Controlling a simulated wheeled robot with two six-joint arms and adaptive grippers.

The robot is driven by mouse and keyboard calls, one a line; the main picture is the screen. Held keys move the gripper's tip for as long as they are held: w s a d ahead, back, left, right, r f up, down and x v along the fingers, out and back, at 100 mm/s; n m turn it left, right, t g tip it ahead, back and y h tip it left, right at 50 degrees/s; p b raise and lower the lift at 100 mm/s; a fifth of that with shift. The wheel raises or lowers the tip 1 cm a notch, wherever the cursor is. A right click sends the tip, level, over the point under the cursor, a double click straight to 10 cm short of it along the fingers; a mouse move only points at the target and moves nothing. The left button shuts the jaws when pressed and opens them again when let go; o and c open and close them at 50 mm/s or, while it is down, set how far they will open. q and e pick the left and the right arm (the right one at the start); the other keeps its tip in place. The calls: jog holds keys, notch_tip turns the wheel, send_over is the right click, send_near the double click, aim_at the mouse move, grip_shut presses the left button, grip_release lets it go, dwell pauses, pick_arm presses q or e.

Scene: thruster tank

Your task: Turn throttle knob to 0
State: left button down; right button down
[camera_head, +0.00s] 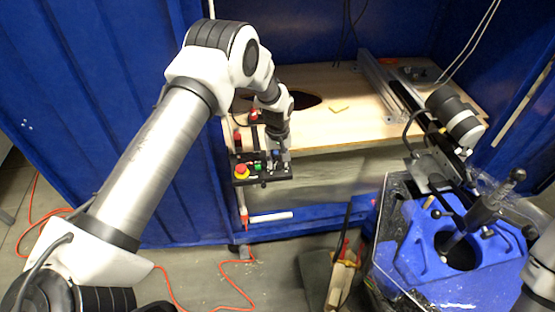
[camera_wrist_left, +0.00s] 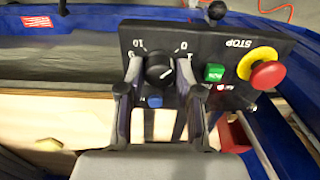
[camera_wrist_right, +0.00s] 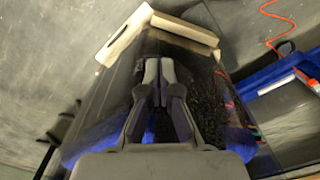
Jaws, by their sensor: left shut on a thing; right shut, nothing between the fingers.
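The throttle knob (camera_wrist_left: 159,70) is black and round, on a black control panel (camera_wrist_left: 205,50) that appears upside down in the left wrist view. Labels 10 and 0 show beside the knob. I cannot tell exactly where its pointer stands. My left gripper (camera_wrist_left: 159,74) has one finger on each side of the knob and is shut on it. In the head view the left gripper (camera_head: 277,146) is at the panel (camera_head: 263,181), on the bench's front edge. My right gripper (camera_wrist_right: 158,72) is shut and empty over a clear-walled tank.
A red and yellow stop button (camera_wrist_left: 266,72) and a green button (camera_wrist_left: 215,73) sit beside the knob. The wooden bench (camera_head: 350,130) is behind the panel. The blue thruster rig (camera_head: 415,240) stands at the right. An orange cable (camera_head: 235,290) lies on the floor.

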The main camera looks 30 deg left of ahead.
aim_at(277, 162)
pick_arm(q)
jog(key=shift+s+f, duration=0.15)
jog(key=c, duration=0.8)
grip_release()
jog(key=shift+o, duration=0.2)
jog(key=shift+r, duration=0.5)
notch_tip(277, 162, up, 11)
